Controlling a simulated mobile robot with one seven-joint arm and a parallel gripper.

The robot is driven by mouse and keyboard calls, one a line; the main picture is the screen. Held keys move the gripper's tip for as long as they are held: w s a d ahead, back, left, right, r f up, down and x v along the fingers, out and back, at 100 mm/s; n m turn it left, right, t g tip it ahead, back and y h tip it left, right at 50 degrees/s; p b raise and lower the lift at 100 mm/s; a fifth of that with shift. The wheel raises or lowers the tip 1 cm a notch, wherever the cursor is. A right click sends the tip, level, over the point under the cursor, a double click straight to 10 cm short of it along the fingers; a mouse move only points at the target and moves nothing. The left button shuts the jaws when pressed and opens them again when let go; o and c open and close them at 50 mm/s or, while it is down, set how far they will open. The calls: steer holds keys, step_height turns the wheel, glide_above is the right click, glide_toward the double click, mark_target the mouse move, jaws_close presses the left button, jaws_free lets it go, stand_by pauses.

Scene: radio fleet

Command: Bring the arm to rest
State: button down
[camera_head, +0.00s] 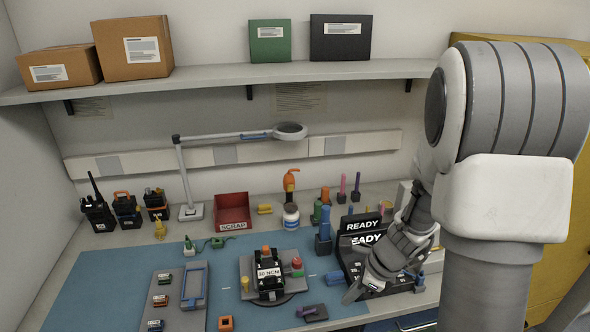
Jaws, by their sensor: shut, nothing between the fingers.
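My arm stands at the right side of the head view, with its large grey and white links in front of the yellow cabinet. The forearm hangs down and my gripper (352,294) points down and left, in front of the black rack marked READY (362,225). The gripper is shut and holds nothing that I can see. It covers part of the rack's lower front. I cannot tell whether it touches the rack.
A blue mat (105,290) covers the bench. A fixture marked 30 NCM (268,275) stands left of my gripper. A red SCRAP bin (232,210), several radios (98,210) and a lamp (190,190) stand behind. A shelf (215,76) with boxes runs above.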

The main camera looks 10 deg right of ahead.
steer(key=s+a+r+n, duration=0.2)
steer(key=r+n, duration=0.3)
steer(key=r, duration=0.1)
steer(key=s+a+r+n, duration=0.2)
steer(key=a+r+n, duration=0.1)
steer(key=r+n, duration=0.35)
steer(key=s+d+r+n+t+h, duration=0.1)
steer(key=s+r+n+t+h, duration=0.2)
steer(key=s+r+n, duration=0.7)
steer(key=shift+r+n+h, duration=0.2)
steer(key=shift+n+h, duration=0.2)
steer(key=shift+n, duration=0.65)
